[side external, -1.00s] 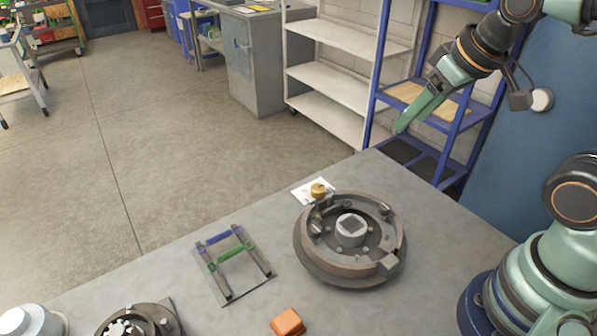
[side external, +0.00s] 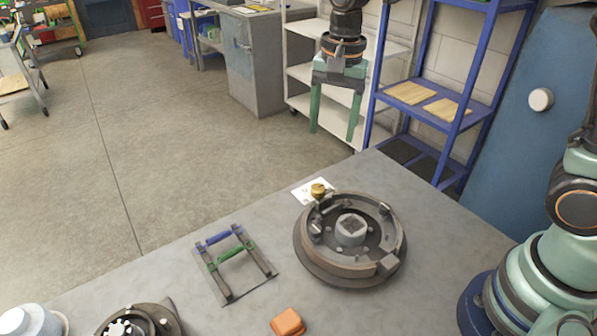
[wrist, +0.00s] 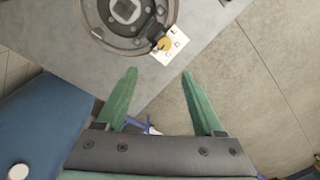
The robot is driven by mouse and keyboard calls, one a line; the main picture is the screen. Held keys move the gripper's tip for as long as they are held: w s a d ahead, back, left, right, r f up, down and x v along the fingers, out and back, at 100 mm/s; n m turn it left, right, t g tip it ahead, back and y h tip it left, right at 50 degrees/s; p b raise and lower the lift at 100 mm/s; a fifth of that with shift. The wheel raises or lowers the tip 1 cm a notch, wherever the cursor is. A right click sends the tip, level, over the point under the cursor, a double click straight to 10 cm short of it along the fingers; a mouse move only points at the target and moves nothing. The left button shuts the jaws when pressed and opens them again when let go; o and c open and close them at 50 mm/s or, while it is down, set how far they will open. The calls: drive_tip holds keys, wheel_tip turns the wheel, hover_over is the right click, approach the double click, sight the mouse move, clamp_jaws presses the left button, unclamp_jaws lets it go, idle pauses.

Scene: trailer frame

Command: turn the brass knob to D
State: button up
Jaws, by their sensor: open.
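The brass knob (side external: 318,190) sits on a white lettered card (side external: 302,194) at the table's far edge, behind the round grey drum-like part (side external: 350,262). In the wrist view the knob (wrist: 163,45) is on the card (wrist: 176,40), which bears several letters, a D among them; where the knob points is too small to tell. My gripper (side external: 333,132) is open and empty, fingers pointing down, above and beyond the knob. In the wrist view my gripper's fingertips (wrist: 159,73) are spread apart, with the knob ahead of the gap and touching neither finger.
A small frame with blue and green bars (side external: 232,262) lies left of the drum. An orange block (side external: 288,322) is near the front, and a dark round part (side external: 135,322) is front left. The table (side external: 180,268) has bare room between them. A blue shelf (side external: 455,112) stands behind.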

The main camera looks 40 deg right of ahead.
sight(318, 187)
drive_tip(key=shift+m+g, duration=0.4)
drive_tip(key=shift+m, duration=0.4)
drive_tip(key=f, duration=0.4)
drive_tip(key=a+f, duration=0.1)
drive_tip(key=f, duration=0.4)
drive_tip(key=w+f, duration=0.1)
drive_tip(key=f, duration=0.4)
drive_tip(key=shift+w+a+f, duration=0.1)
drive_tip(key=shift+a, duration=0.15)
clamp_jaws()
